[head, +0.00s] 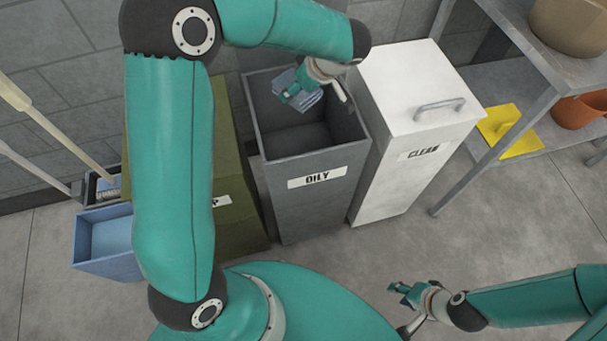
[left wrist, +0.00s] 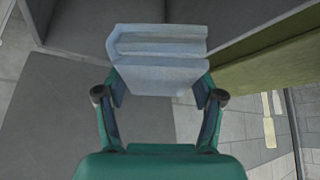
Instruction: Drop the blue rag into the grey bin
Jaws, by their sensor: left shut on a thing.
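The blue rag (head: 308,97) is a folded, pale blue cloth over the open top of the grey bin (head: 319,151), which is labelled OILY. My left gripper (head: 300,92) is shut on the rag, near the bin's back wall. In the left wrist view the rag (left wrist: 158,60) sits between the two fingers (left wrist: 160,92). I cannot tell from the head view how far the rag is below the rim. My right gripper (head: 404,302) is at the lower right, away from the bins, and its finger gap is too small to judge.
A white lidded bin (head: 409,88) labelled CLEAN stands right of the grey bin. An olive bin (head: 237,190) stands left, partly behind my left arm. A blue bucket (head: 108,242) and mop handles are further left. A metal shelf (head: 540,68) with a yellow item (head: 512,134) is at right.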

